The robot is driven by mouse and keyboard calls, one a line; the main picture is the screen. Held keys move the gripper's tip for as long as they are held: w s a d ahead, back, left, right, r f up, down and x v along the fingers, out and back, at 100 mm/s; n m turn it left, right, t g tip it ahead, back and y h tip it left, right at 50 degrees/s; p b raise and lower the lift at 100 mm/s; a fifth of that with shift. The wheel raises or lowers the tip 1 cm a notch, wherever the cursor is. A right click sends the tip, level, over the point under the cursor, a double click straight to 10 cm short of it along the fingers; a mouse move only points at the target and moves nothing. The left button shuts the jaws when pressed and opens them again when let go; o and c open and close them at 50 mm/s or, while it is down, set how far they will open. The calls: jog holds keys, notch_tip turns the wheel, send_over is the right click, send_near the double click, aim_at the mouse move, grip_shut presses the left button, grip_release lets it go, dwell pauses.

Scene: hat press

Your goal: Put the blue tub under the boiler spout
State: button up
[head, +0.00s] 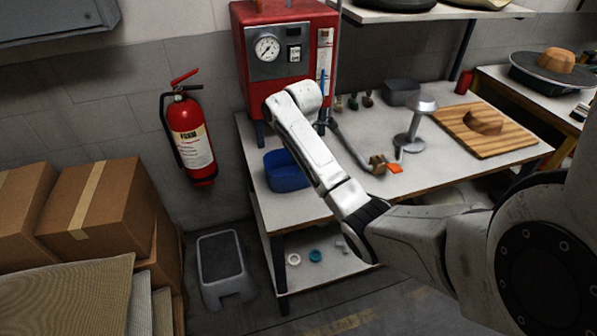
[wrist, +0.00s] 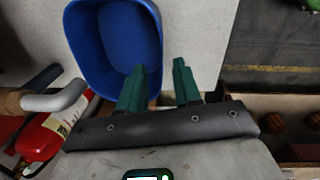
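The blue tub (head: 285,172) stands on the left end of the white worktable, partly hidden by my arm in the head view. It also shows in the wrist view (wrist: 88,45), open side towards the camera. The red boiler (head: 261,83) with a round gauge stands behind it at the back; I cannot make out its spout. My gripper (wrist: 160,84) has two green fingers spread apart. In the wrist view the tub's right wall runs up between them; I cannot tell their depth relative to its rim. The gripper is hidden in the head view.
A curved pipe with a brown end (head: 378,163), an orange piece (head: 395,168) and a metal stand (head: 414,125) are right of my arm. A wooden board (head: 487,128) is farther right. A fire extinguisher (head: 190,135) and a step stool (head: 222,268) are left of the table.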

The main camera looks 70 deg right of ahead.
notch_tip(320, 180, up, 5)
jog(key=shift+s+a+r+p, duration=0.15)
jog(key=shift+r+p, duration=0.05)
jog(key=shift+p, duration=0.5)
jog(key=a+f+m, duration=0.1)
jog(key=a+f, duration=0.2)
jog(key=a, duration=0.5)
jog(key=w+a+f+m+y, duration=0.1)
jog(key=a+f+m, duration=0.1)
jog(key=a+f, duration=0.35)
jog(key=a+f+m, duration=0.1)
jog(key=a+f, duration=0.1)
jog(key=a, duration=0.7)
jog(key=s+a+f+m, duration=0.1)
jog(key=s+a+m, duration=0.2)
jog(key=s+a, duration=0.3)
jog(key=s+a+f+m, duration=0.1)
jog(key=s+a+m, duration=0.2)
jog(key=s+a, duration=0.3)
jog(key=s, duration=0.5)
jog(key=shift+s+f+m+h, duration=0.25)
jog(key=shift+s+m+h, duration=0.05)
jog(key=shift+s, duration=0.05)
